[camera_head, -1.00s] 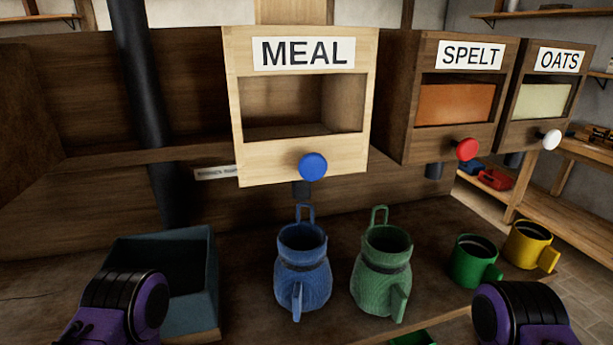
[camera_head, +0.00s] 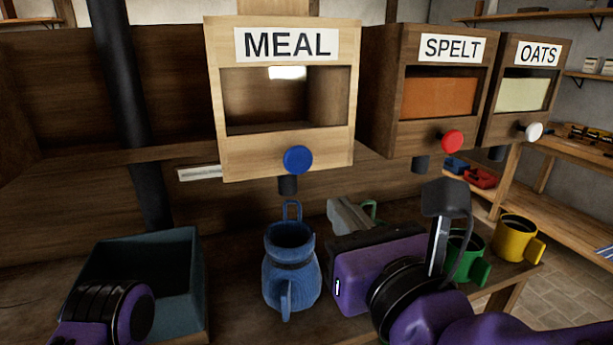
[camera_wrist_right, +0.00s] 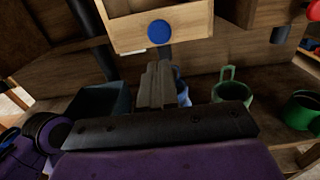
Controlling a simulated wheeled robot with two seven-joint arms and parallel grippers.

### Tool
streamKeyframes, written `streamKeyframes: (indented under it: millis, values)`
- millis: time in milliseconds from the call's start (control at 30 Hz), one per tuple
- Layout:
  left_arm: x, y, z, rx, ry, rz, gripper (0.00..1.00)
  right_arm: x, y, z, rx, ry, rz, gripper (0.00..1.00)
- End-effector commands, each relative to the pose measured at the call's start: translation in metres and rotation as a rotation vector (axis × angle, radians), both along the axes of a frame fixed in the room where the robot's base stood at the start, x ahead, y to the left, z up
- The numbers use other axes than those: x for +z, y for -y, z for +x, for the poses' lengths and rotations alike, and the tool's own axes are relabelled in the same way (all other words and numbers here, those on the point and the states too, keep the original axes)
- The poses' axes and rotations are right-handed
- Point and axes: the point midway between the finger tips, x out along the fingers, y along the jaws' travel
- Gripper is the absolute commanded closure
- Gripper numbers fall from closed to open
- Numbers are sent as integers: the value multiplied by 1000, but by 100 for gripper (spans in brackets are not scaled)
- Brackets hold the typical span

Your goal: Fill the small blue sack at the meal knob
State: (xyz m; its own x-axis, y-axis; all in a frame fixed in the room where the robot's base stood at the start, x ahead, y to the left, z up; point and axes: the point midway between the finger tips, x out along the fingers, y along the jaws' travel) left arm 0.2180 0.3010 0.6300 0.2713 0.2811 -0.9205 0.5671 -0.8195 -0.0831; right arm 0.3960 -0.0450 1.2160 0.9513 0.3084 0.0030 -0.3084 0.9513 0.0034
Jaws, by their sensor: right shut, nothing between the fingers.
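The small blue sack (camera_head: 290,270) stands upright on the bench, below the dark spout (camera_head: 287,185) of the MEAL bin (camera_head: 225,160). The round blue meal knob (camera_head: 298,160) is on that bin's front. The bin's window shows bare wood inside and a white patch. My right gripper (camera_head: 345,215) is shut and empty, right of the blue sack. In the wrist view its closed fingers (camera_wrist_right: 156,85) point towards the bin and partly cover the blue sack (camera_wrist_right: 183,92). The left gripper is out of view; only part of my left arm shows.
A green sack (camera_wrist_right: 232,88) stands right of the blue one, mostly hidden by my right gripper in the head view. Green (camera_head: 466,262) and yellow (camera_head: 515,238) mugs stand further right. A teal box (camera_head: 185,285) is at left. SPELT and OATS bins adjoin.

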Motion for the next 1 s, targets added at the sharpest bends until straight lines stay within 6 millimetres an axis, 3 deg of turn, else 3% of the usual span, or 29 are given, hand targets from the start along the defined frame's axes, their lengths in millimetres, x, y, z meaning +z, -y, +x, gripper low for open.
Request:
streamKeyframes:
  millis: [333, 567, 1000]
  values:
    - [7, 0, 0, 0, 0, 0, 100, 3, -1, 3, 0, -2, -2, 100]
    - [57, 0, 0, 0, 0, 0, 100, 11, -8, 24, 0, -6, -7, 100]
    - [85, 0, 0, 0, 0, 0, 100, 3, -37, 112, 0, -3, -4, 100]
